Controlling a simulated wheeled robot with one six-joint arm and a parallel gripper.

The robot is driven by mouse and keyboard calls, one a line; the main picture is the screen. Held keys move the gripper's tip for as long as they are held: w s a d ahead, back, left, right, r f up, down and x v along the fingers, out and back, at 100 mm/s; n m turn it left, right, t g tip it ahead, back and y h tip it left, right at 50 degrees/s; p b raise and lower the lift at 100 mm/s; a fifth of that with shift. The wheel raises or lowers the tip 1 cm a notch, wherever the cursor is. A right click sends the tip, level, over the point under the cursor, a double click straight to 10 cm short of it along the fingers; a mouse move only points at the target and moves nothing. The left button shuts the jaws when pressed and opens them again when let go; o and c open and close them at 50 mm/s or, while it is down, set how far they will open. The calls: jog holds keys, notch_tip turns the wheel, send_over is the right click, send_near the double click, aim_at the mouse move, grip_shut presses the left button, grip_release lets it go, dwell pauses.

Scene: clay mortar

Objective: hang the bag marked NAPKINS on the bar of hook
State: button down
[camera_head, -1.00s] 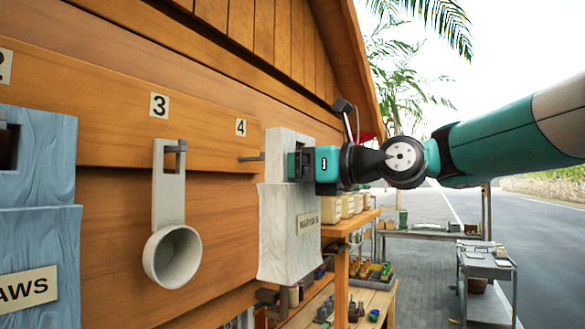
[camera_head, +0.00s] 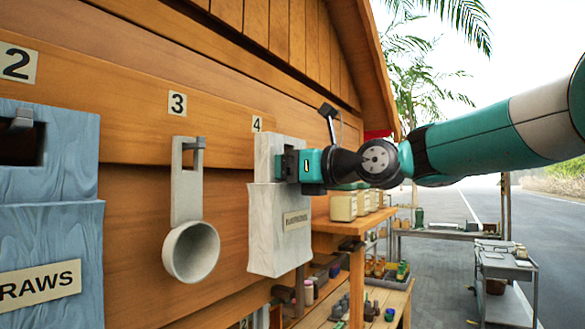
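The white bag (camera_head: 270,228) hangs upright in front of the wooden wall below the number 4 plate (camera_head: 257,124). Its small label (camera_head: 296,220) is too blurred to read surely. My gripper (camera_head: 291,165) comes from the right and is shut on the bag's upper part, near its opening. The bar under plate 4 does not show; the bag's upper part covers that place. I cannot tell whether the bar passes through the bag's opening.
A pale scoop (camera_head: 189,215) hangs from the hook under plate 3 (camera_head: 177,103). A blue bag (camera_head: 45,245), its label partly cut off, hangs at the far left. A wooden shelf (camera_head: 350,222) with pale containers stands right of the white bag. Open road lies at right.

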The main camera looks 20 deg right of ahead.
jog(key=shift+x, duration=1.4)
jog(key=shift+w+a+f, duration=0.3)
jog(key=shift+w+f, duration=0.05)
jog(key=shift+f, duration=0.25)
grip_release()
jog(key=shift+f, duration=0.1)
